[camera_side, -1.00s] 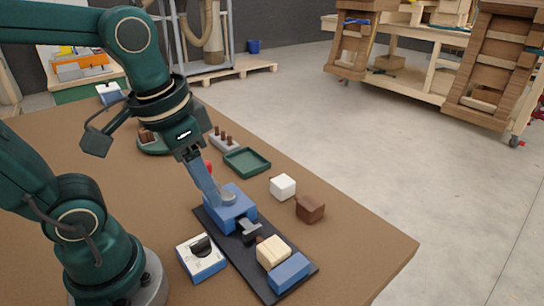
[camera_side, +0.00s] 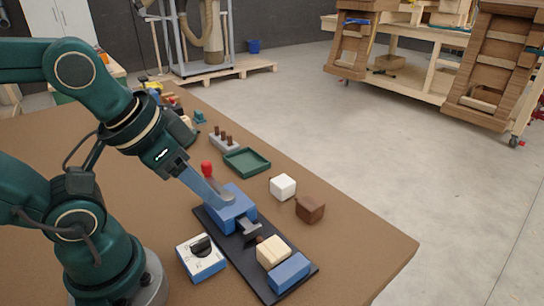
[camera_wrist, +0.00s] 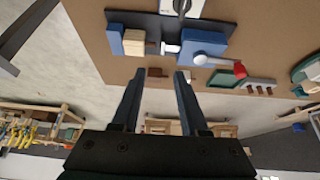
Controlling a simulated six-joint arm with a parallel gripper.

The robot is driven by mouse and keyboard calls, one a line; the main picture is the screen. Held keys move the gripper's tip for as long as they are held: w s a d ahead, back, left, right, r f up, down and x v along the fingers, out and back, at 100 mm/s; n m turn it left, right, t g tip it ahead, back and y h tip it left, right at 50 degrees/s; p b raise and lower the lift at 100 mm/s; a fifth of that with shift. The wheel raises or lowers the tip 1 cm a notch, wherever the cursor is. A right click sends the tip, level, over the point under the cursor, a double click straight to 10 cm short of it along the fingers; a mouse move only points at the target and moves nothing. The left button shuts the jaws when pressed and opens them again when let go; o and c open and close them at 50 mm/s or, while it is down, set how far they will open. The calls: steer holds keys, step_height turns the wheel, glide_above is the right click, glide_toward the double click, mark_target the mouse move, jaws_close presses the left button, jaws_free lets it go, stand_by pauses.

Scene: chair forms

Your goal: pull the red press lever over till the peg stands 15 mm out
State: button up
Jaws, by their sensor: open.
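The press has a blue body (camera_side: 238,214) on a dark base plate (camera_side: 262,290). Its lever ends in a red knob (camera_side: 206,168), which also shows in the wrist view (camera_wrist: 240,69) with its grey shaft slanting from the body. A metal ram (camera_side: 250,230) points at a pale wooden block (camera_side: 272,252), backed by a blue block (camera_side: 289,272). A dark peg (camera_side: 260,239) shows between ram and pale block; how far it stands out is too small to tell. My gripper (camera_wrist: 159,72) is open and empty, with the knob off to its right in the wrist view.
A blue box with a dial (camera_side: 201,258) stands beside the base plate. A white cube (camera_side: 283,187), a brown block (camera_side: 310,209), a green tray (camera_side: 247,162) and a rack of brown pegs (camera_side: 224,140) are behind the press. The table's right side is mostly clear.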

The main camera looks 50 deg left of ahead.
steer(key=shift+o, duration=1.1)
steer(key=n+g, duration=0.4)
steer(key=n, duration=1.2)
glide_toward(206, 162)
steer(key=w+d+f, duration=0.1)
steer(key=w+d, duration=0.1)
steer(key=d, duration=0.3)
steer(key=a+f, duration=0.1)
steer(key=a+f+n+g, duration=0.1)
steer(key=a, duration=0.1)
steer(key=a+f+n, duration=0.1)
steer(key=a+f, duration=0.1)
steer(key=shift+s+f+g, duration=0.1)
steer(key=shift+s+g, duration=0.2)
steer(key=shift+s, duration=0.05)
steer(key=shift+f, duration=2.5)
